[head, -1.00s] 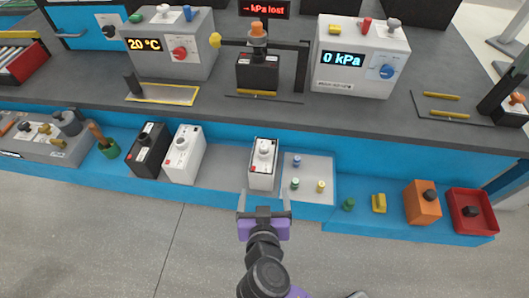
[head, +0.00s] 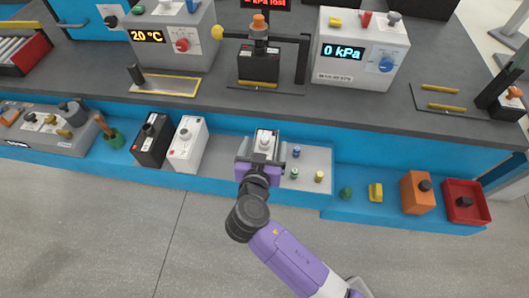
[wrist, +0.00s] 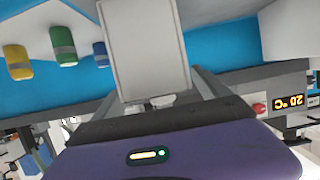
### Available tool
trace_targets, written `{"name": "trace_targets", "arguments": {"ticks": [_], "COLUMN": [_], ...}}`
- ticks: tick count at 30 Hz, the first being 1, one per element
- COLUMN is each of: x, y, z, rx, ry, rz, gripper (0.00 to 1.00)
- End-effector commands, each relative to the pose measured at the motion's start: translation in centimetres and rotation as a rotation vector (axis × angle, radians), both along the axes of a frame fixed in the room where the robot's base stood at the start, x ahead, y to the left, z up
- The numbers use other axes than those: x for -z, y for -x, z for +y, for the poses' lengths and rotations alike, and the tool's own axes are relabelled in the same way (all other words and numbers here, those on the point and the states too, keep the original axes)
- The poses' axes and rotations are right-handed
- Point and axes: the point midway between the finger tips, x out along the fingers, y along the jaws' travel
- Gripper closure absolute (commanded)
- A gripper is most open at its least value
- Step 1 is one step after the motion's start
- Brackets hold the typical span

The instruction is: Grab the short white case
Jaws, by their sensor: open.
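The short white case (head: 266,137) stands upright on the low blue shelf, with a white knob on its top. My gripper (head: 261,153) is in front of it at the shelf, its open fingers to either side of the case; the gripper hides the lower front. In the wrist view the white case (wrist: 145,50) fills the space between the fingers. I cannot tell whether either finger touches it. Another white case (head: 187,146) stands further left on the shelf beside a black case (head: 152,140).
A pale tray (head: 318,158) with small blue, green and yellow cells lies just right of my gripper. An orange case (head: 416,194) and a red bin (head: 470,212) stand further right. The dark counter (head: 215,104) overhangs behind. Bare shelf lies left of the gripper.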

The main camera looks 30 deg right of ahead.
Motion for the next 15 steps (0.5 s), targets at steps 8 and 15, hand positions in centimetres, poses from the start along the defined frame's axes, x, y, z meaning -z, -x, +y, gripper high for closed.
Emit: {"name": "trace_targets", "arguments": {"ticks": [8, 15], "x": [0.21, 0.20], "y": [-0.37, -0.34], "z": [-0.25, -0.24], "rx": [-0.001, -0.001], "ry": [0.000, 0.000], "rz": [0.000, 0.000], "gripper": [0.15, 0.58]}}
